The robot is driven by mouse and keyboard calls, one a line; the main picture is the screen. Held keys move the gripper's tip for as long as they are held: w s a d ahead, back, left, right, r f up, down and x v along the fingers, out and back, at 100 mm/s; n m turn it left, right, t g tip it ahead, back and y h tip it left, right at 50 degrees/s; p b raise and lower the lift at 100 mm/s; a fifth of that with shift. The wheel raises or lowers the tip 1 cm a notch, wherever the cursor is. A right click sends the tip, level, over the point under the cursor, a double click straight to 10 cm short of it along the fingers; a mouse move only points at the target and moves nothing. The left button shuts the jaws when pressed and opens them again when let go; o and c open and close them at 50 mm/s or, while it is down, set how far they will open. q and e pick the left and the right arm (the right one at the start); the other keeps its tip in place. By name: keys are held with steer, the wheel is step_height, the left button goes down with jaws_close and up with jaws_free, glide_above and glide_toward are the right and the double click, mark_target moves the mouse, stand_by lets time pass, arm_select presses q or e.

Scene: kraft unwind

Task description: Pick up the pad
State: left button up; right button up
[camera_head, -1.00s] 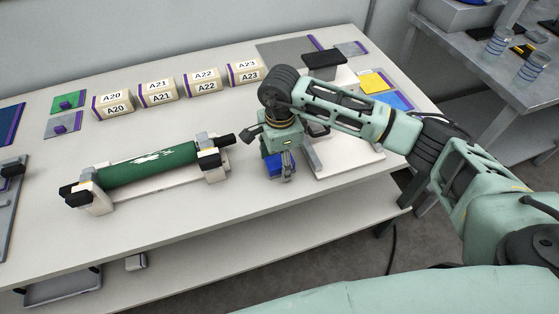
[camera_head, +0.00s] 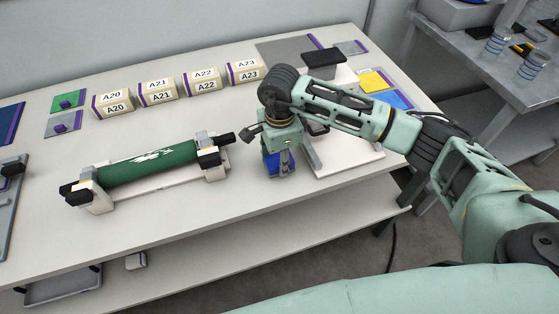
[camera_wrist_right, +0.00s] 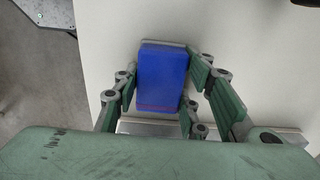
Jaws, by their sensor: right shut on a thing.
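The pad is a blue block (camera_head: 271,164). It is low over the table, in front of the white stand, partly hidden by my gripper in the head view. In the right wrist view the blue pad (camera_wrist_right: 162,76) lies between the two fingers. My right gripper (camera_head: 282,165) points down and is shut on the pad. It also shows in the right wrist view (camera_wrist_right: 165,92), with a finger on each side of the pad. I cannot tell whether the pad touches the table. My left gripper is not in view.
A green roller (camera_head: 148,163) lies in a white cradle to the left. Blocks labelled A20 to A23 (camera_head: 157,95) line the back. A white stand (camera_head: 345,160) is right beside my gripper. The table front between cradle and gripper is clear.

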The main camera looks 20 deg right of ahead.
steer(key=shift+r, duration=0.1)
steer(key=r, duration=0.1)
steer(key=r+b, duration=0.1)
steer(key=r, duration=0.2)
steer(key=shift+s+d+r+b, duration=0.1)
steer(key=shift+s+d+b, duration=0.15)
steer(key=shift+d+b, duration=0.1)
steer(key=s+d+r+b, duration=0.2)
steer(key=s+d+r, duration=0.4)
steer(key=s, duration=0.2)
steer(key=shift+s+d+r, duration=0.3)
steer(key=shift+s+r, duration=0.05)
